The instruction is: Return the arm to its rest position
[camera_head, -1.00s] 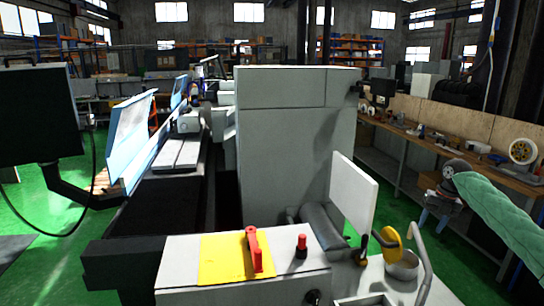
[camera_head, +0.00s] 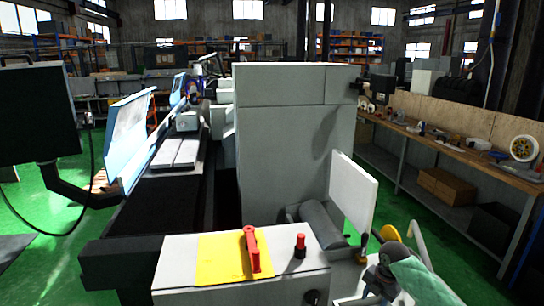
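My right arm, in a pale green sleeve, comes in from the lower right corner. Its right gripper (camera_head: 376,288) is low in the picture, in front of the yellow round part (camera_head: 389,233) at the grinder's near right corner. The fingers are small and dark, so I cannot tell whether they are open or hold anything, nor whether they touch the machine. My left gripper and arm are not in view. The cylindrical grinder (camera_head: 285,150) fills the middle with its tall grey housing.
A red lever (camera_head: 251,250) on a yellow plate (camera_head: 220,258) and a red knob (camera_head: 300,245) stand on the near box. A white panel (camera_head: 353,190) stands upright near my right arm. A monitor (camera_head: 38,115) is at left, a workbench (camera_head: 465,155) at right. Green floor between is clear.

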